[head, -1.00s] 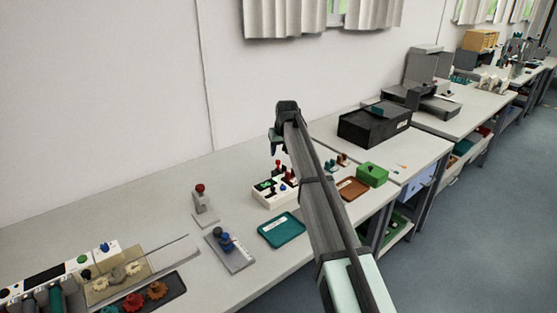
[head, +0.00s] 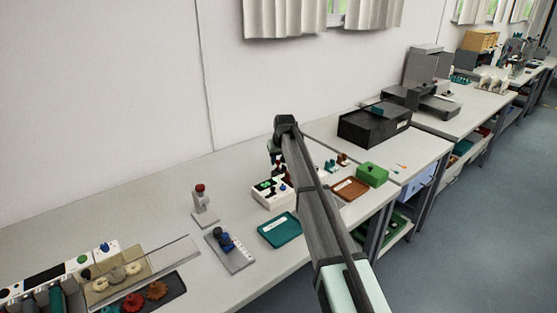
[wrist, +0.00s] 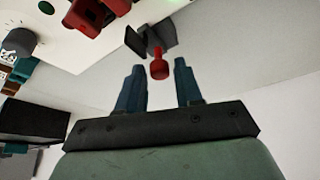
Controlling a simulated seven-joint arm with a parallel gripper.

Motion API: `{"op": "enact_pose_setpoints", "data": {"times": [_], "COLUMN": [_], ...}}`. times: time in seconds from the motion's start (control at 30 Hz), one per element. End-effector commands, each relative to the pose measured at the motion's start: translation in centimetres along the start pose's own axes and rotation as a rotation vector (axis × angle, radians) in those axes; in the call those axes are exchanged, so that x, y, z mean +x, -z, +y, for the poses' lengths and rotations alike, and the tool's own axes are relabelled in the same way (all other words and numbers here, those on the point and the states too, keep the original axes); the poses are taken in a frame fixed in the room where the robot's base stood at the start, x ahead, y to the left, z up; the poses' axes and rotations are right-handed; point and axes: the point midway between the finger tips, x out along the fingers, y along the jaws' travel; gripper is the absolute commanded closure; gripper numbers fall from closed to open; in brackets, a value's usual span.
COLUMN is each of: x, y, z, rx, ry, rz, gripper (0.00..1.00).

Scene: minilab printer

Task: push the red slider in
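My gripper (head: 275,160) is over the back of a white panel box (head: 264,200), pointing down and hiding part of it. In the wrist view its two dark blue fingers (wrist: 160,85) stand apart with nothing between them. A red block (wrist: 92,14), which may be the red slider, sits on the white panel at the top left of the wrist view, ahead of the fingers and apart from them. A red knob (wrist: 158,66) on a grey base shows just beyond the fingertip gap; I cannot tell which device it belongs to.
Left of the panel stand a grey post with a red knob (head: 200,190) and a grey plate with a blue part (head: 222,240). A teal tray (head: 280,230) is in front. A brown tray (head: 350,188) and green box (head: 372,174) lie right.

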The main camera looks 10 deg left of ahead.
Motion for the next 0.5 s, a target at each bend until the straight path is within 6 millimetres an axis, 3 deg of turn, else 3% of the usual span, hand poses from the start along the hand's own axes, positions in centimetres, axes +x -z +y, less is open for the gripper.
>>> {"op": "enact_pose_setpoints", "data": {"times": [0.33, 0.5], "x": [-0.02, -0.02], "y": [0.0, 0.0], "z": [0.01, 0.01], "rx": [0.0, 0.0], "ry": [0.0, 0.0], "rz": [0.0, 0.0], "gripper": [0.98, 1.0]}}
